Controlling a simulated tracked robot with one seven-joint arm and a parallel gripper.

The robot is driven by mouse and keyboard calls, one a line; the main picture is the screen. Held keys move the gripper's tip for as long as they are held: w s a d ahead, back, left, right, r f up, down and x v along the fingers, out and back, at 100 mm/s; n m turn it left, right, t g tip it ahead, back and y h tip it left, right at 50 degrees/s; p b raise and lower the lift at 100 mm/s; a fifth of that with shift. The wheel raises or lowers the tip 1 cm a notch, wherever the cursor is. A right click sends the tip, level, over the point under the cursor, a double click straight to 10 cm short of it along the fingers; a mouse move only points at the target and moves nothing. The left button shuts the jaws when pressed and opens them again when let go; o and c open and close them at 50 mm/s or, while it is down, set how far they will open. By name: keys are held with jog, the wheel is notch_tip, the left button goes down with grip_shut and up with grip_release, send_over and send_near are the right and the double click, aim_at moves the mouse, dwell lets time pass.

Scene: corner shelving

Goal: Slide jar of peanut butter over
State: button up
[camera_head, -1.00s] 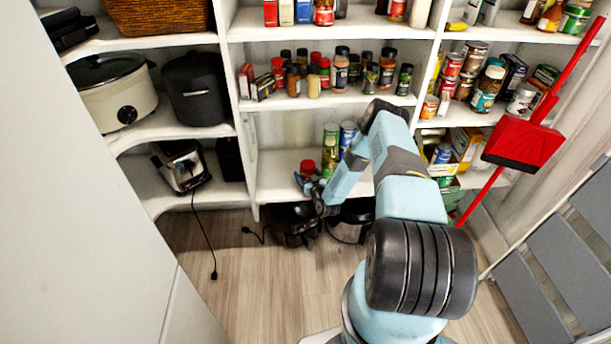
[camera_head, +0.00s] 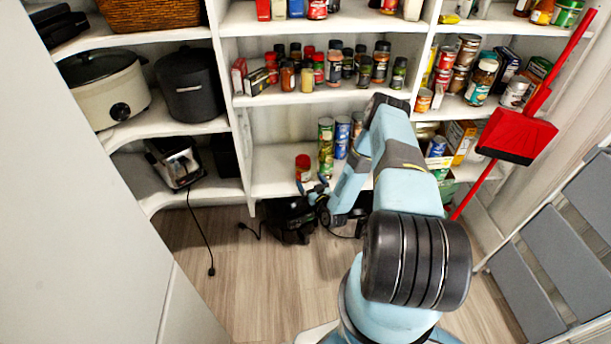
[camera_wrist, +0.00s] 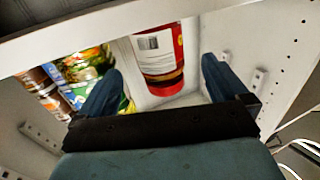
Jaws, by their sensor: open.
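The jar of peanut butter (camera_head: 303,168), with a red lid, stands on the low middle shelf (camera_head: 270,182), left of some tall cans. In the wrist view the jar (camera_wrist: 158,58) shows a pale and red label with a barcode and appears upside down. My gripper (camera_head: 318,186) is at the front of that shelf, close to the jar. In the wrist view my gripper (camera_wrist: 165,85) is open, with one dark blue finger on each side of the jar. Gaps show between the fingers and the jar, so it is not gripped.
Tall green cans (camera_head: 326,147) and a blue can (camera_head: 342,137) stand right of the jar. Bare shelf lies to its left, up to an upright panel (camera_head: 240,150). Black appliances (camera_head: 291,220) sit on the floor below. A red dustpan (camera_head: 516,136) stands at the right.

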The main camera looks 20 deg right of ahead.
jog(key=shift+s+d, duration=0.15)
jog(key=shift+s, duration=1.1)
jog(key=shift+s+d, duration=0.1)
jog(key=shift+s, duration=1.1)
